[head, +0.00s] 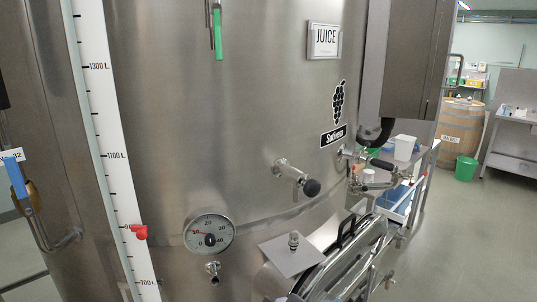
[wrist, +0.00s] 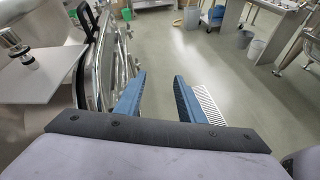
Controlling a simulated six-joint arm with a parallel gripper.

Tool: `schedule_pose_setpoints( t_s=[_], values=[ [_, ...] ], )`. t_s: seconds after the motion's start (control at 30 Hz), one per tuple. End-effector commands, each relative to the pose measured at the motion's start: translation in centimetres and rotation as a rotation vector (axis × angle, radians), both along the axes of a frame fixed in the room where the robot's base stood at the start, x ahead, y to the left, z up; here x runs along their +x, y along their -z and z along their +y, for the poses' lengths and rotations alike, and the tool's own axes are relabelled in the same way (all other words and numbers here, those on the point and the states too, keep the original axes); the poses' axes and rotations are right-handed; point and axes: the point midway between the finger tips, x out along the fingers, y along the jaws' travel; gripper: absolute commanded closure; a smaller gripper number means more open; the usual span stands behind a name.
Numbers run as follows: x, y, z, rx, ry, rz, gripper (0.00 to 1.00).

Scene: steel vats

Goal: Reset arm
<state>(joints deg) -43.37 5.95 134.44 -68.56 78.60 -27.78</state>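My gripper (wrist: 162,84) shows in the wrist view with its two blue fingers apart and nothing between them. Behind the fingers lies the grey floor. The head view does not show my gripper. The steel vat (head: 240,120) fills most of the head view. It carries a JUICE sign (head: 325,40), a grape sticker, a dial gauge (head: 209,231) and a tap with a black knob (head: 311,187). A level scale (head: 107,130) with a red marker (head: 138,232) stands at the left.
A metal plate with a fitting (head: 292,254) and the vat's hatch frame (head: 345,258) stick out low in front; the frame is left of my fingers in the wrist view. A green bucket (head: 465,168), a barrel (head: 458,128) and a bench stand at the right. The floor between is clear.

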Motion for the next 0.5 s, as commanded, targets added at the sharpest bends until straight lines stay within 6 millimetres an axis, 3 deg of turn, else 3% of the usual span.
schedule_pose_setpoints(
  t_s=[0.03, 0.1, 0.2, 0.33, 0.5],
  values=[
    [-1.4, 1.5, -1.9, 0.085, 0.104, 0.014, 0.64],
    [-3.9, 3.9, -3.9, 0.227, 0.269, 0.023, 0.64],
    [-7.9, 7.4, -5.2, 0.456, 0.547, -0.002, 0.64],
    [-11.6, 10.7, -4.4, 0.744, 0.916, -0.098, 0.64],
    [-13.0, 12.6, -2.1, 1.037, 1.332, -0.285, 0.64]
  ],
)
